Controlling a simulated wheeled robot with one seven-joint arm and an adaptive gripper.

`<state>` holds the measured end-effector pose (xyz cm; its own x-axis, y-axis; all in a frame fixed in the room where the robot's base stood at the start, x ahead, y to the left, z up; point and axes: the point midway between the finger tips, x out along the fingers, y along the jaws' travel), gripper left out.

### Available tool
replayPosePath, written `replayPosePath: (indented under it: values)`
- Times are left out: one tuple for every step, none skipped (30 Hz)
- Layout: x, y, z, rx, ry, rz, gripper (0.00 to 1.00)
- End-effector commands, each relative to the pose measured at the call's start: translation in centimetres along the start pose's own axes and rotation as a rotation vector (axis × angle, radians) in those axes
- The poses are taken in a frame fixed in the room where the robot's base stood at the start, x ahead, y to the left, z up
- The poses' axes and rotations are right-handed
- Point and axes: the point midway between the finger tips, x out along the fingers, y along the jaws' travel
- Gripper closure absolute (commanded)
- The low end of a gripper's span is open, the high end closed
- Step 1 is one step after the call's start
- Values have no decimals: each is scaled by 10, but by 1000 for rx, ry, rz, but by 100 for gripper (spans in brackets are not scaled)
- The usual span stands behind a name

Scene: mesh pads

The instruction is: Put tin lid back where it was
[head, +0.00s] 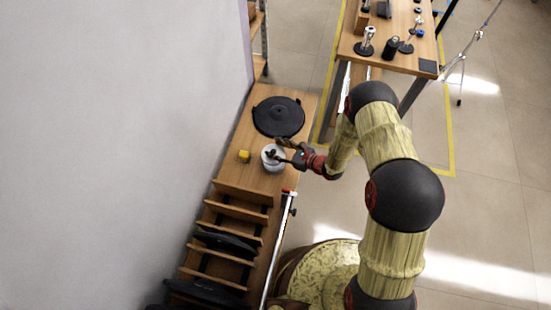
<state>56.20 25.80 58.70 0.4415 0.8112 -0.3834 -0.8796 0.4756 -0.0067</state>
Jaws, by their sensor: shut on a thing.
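The tin lid looks like a small whitish round piece (271,165) on or just above the wooden bench, in the middle of the head view. I cannot tell whether it rests on something, nor is a separate tin clear beneath it. My gripper (279,150) reaches in from the right and is shut on it, at its upper edge. The dark fingers cover part of it, and the exact contact is too small to see.
A large black disc (278,117) lies on the bench (299,180) just behind my gripper. A slatted wooden rack (233,211) holding black pads is in front. A wall (120,120) borders the left; another table (400,60) stands behind.

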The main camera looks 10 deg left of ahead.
Motion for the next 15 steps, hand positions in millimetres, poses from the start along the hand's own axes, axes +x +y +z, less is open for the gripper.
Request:
replayPosePath:
  values:
    - [5, 0, -11, 0, 0, 0, 79]
    - [6, 0, -14, 0, 0, -1, 79]
    - [8, 0, -18, 0, 0, -1, 79]
    - [8, 0, -21, 0, 0, -1, 79]
    - [9, -1, -22, 0, 0, -1, 79]
    - [10, -1, -23, 0, -1, -1, 79]
    - [10, -1, -24, 0, -1, -1, 79]
    - [11, -1, -26, 0, -1, -2, 79]
    - [12, -1, -29, 0, 0, -2, 79]
    - [13, -1, -33, 1, 0, -1, 79]
    - [15, 0, -37, 1, 0, -1, 79]
    - [17, 0, -42, 1, 0, -1, 79]
    - [19, 0, -47, 1, 0, -2, 79]
    - [21, 0, -51, 2, 0, -1, 79]
    - [22, 0, -56, 2, 1, -1, 79]
